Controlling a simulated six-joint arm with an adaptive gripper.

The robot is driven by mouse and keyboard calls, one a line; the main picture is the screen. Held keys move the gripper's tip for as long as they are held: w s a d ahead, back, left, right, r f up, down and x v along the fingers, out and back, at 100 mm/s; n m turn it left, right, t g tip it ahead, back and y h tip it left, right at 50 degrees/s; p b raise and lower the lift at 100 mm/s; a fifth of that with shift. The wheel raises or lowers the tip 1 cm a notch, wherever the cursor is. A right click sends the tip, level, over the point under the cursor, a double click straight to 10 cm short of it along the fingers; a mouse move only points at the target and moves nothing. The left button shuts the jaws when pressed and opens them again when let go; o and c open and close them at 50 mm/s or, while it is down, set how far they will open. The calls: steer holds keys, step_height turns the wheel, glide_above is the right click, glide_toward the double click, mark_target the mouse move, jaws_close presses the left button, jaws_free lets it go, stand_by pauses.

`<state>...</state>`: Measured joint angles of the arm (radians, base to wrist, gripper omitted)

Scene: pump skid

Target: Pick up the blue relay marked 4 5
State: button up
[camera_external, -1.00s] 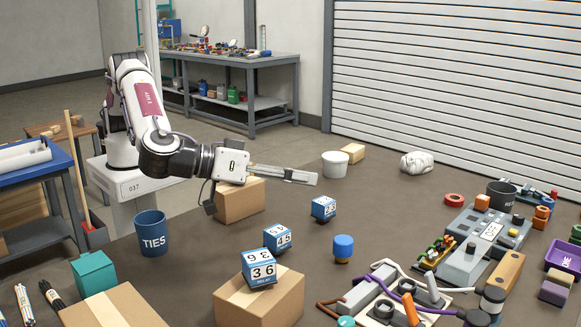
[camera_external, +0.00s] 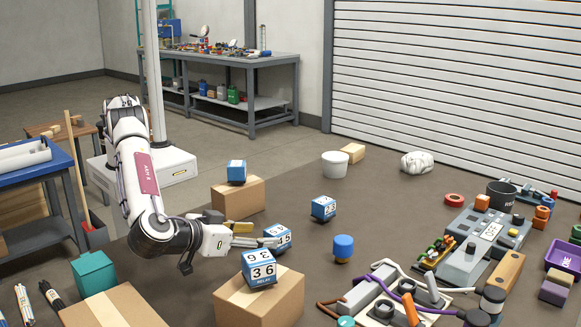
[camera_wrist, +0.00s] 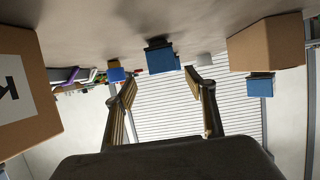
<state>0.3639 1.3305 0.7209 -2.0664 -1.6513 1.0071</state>
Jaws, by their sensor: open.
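The blue relay marked 4 5 (camera_external: 284,238) stands on the brown table, behind the relay marked 3 6, in the external view. My gripper (camera_external: 262,236) is low, at the relay's left side, with its fingers pointing at it. In the wrist view, which is upside down, my gripper (camera_wrist: 160,80) has its two fingers spread wide. A dark blue block, likely this relay (camera_wrist: 160,58), shows ahead between the fingertips. I cannot tell if a finger touches it. Its markings are not readable in the wrist view.
A cardboard box (camera_external: 268,305) bearing the blue relay marked 3 6 (camera_external: 259,267) stands close in front. Another box (camera_external: 238,197) carries a blue relay (camera_external: 236,171). A relay marked 2 3 (camera_external: 323,208) and a blue cylinder (camera_external: 343,247) stand to the right.

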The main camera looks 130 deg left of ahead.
mark_target(269, 235)
steer(key=shift+x, duration=1.3)
steer(key=shift+s+x, duration=0.15)
steer(key=shift+x, duration=1.15)
steer(key=shift+s+x, duration=0.15)
steer(key=shift+x, duration=1.15)
steer(key=shift+f, duration=0.15)
steer(key=c, duration=1.3)
